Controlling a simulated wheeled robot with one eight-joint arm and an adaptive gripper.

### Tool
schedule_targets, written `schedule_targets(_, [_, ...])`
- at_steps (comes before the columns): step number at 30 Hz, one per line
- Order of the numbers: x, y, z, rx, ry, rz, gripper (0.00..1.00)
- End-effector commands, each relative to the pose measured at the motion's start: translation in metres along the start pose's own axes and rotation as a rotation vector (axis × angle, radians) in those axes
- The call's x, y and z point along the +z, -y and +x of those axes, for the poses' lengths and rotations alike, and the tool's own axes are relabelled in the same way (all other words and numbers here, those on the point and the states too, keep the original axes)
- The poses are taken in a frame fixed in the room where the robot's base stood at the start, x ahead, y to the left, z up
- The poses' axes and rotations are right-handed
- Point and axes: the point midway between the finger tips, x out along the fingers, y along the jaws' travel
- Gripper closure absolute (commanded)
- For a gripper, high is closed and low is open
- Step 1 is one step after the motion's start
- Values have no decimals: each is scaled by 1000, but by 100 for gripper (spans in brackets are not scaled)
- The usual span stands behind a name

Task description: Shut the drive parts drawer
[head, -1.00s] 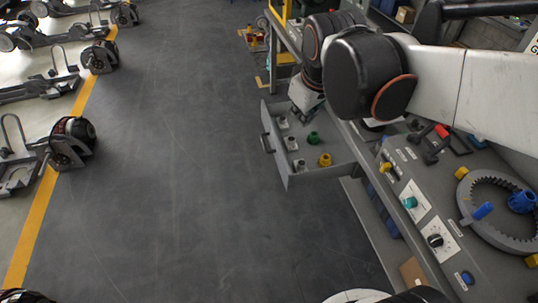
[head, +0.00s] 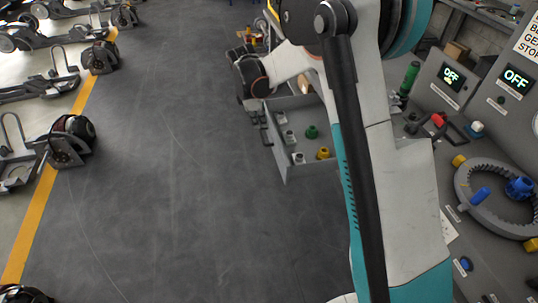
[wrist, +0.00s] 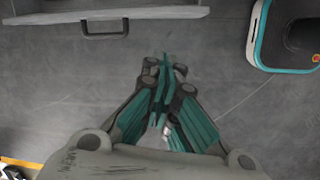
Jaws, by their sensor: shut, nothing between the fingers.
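The grey drawer (head: 299,175) is pulled out from under the bench in the head view. Green, yellow and pale parts lie in it. In the wrist view its front panel (wrist: 160,13) and dark handle (wrist: 105,27) show along the top left. My gripper (wrist: 164,84) is shut and empty, with its fingertips together over the floor. It is outside the drawer front and appears apart from the handle. In the head view my gripper (head: 256,108) is small and dark beside the far part of the drawer front, so its exact gap there is hard to tell.
The bench carries a toothed ring (head: 466,201), a blue gear (head: 519,188) and display boxes (head: 510,85) reading OFF. My arm hides part of the bench. The floor (head: 170,180) left of the drawer is clear, up to a yellow line and several chassis.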

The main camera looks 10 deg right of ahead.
Motion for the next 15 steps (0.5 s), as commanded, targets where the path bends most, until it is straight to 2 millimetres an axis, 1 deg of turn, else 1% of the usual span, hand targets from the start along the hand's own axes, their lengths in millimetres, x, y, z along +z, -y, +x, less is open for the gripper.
schedule_targets(1, [-9, -4, 20, -13, 12, -40, 100])
schedule_targets(3, [-19, -8, 44, -31, 28, -99, 100])
schedule_targets(6, [-29, -10, 73, -55, 46, -168, 100])
schedule_targets(10, [-38, -10, 98, -76, 60, -229, 100])
schedule_targets(12, [-40, -10, 106, -84, 65, -246, 100])
schedule_targets(15, [-41, -10, 111, -88, 68, -258, 100])
